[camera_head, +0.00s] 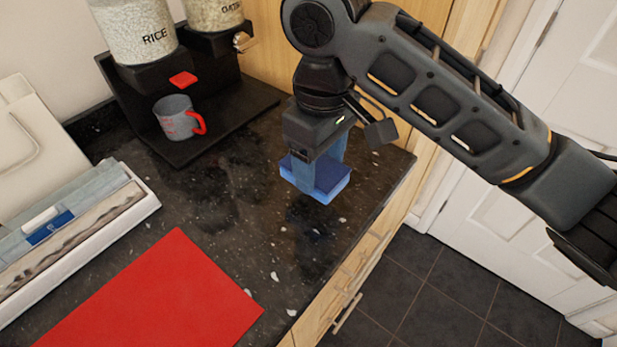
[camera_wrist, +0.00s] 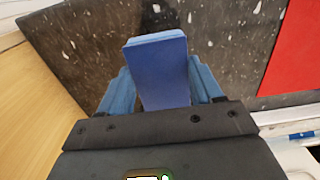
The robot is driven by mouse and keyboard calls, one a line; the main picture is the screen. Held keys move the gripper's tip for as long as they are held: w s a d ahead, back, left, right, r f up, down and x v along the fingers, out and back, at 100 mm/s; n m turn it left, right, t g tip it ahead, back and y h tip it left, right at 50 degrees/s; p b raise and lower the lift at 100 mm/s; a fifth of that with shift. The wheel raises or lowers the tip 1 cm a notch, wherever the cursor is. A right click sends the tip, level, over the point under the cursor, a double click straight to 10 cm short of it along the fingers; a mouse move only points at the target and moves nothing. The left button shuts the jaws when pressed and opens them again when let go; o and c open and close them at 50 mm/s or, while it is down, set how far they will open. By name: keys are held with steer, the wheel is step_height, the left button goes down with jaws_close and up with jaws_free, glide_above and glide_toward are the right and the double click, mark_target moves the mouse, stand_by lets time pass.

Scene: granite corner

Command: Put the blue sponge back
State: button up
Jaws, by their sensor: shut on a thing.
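The blue sponge (camera_head: 325,183) is a flat block with a darker top. My gripper (camera_head: 318,178) is shut on it and holds it above the dark granite counter (camera_head: 225,220), near the counter's right edge. In the wrist view the sponge (camera_wrist: 158,70) sits between the two blue fingers of my gripper (camera_wrist: 160,90), with its far end sticking out past them. A dark patch like a shadow lies on the counter below the sponge.
A red mat (camera_head: 160,300) lies at the front. A white tray (camera_head: 75,245) with cloth-like items and a small blue item stands at left. A dispenser (camera_head: 150,75) with a grey measuring cup (camera_head: 177,118) stands at the back. Bare counter lies between them.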

steer(key=shift+w+a+f, duration=0.45)
steer(key=shift+a+f, duration=0.25)
steer(key=shift+a, duration=0.15)
steer(key=shift+f, duration=1.9)
steer(key=o, duration=0.9)
steer(key=shift+o, duration=0.2)
steer(key=shift+r, duration=0.1)
step_height(320, 180, up, 12)
steer(key=shift+f+p, duration=0.1)
steer(key=shift+p, duration=0.4)
